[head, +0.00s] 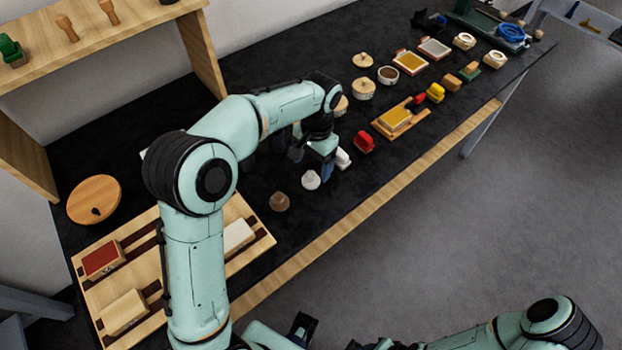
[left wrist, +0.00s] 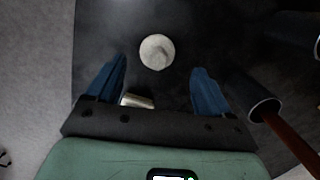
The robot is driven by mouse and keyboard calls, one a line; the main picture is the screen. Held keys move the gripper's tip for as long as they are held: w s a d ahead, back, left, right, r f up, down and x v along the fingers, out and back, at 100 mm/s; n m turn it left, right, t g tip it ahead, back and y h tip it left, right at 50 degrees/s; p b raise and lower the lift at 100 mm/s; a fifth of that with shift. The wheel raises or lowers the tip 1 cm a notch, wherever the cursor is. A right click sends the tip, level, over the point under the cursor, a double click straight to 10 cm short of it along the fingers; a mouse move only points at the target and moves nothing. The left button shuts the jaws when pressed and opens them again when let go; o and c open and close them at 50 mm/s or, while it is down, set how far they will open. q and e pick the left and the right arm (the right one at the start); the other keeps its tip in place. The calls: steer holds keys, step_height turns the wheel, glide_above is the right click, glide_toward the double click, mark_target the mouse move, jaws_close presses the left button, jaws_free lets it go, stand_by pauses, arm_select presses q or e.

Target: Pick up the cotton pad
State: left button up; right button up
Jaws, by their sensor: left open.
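The cotton pad seems to be the small round white piece (head: 311,180) on the dark table top, just in front of my left gripper (head: 313,165). In the left wrist view a round white pad (left wrist: 157,52) lies ahead of the blue fingertips, roughly centred between them and apart from both. My left gripper (left wrist: 157,84) is open, with nothing clasped. My right arm comes in at the bottom right of the head view; its jaws cannot be made out clearly.
A white block (head: 342,157) stands close beside the left gripper; a pale block (left wrist: 137,101) shows near its left finger. A brown round piece (head: 279,201) lies nearby, and a red block (head: 364,141) to the right. A wooden board (head: 262,237) lies left. Dark cylinders (left wrist: 264,108) flank the right finger.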

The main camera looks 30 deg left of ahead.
mark_target(311, 173)
arm_select(q)
steer(key=f, duration=0.2)
steer(key=s+f, duration=0.1)
steer(key=f, duration=0.1)
steer(key=shift+d+f, duration=0.1)
steer(key=shift+f, duration=0.05)
steer(key=c, duration=1.1)
arm_select(e)
steer(key=shift+s+f, duration=0.1)
steer(key=shift+f, duration=0.25)
arm_select(q)
step_height(311, 173, up, 20)
steer(key=p, duration=0.3)
arm_select(e)
steer(key=r, duration=0.1)
steer(key=w+r, duration=0.1)
steer(key=r, duration=0.1)
steer(key=w+r, duration=0.1)
steer(key=shift+w+r, duration=0.1)
steer(key=shift+r, duration=0.05)
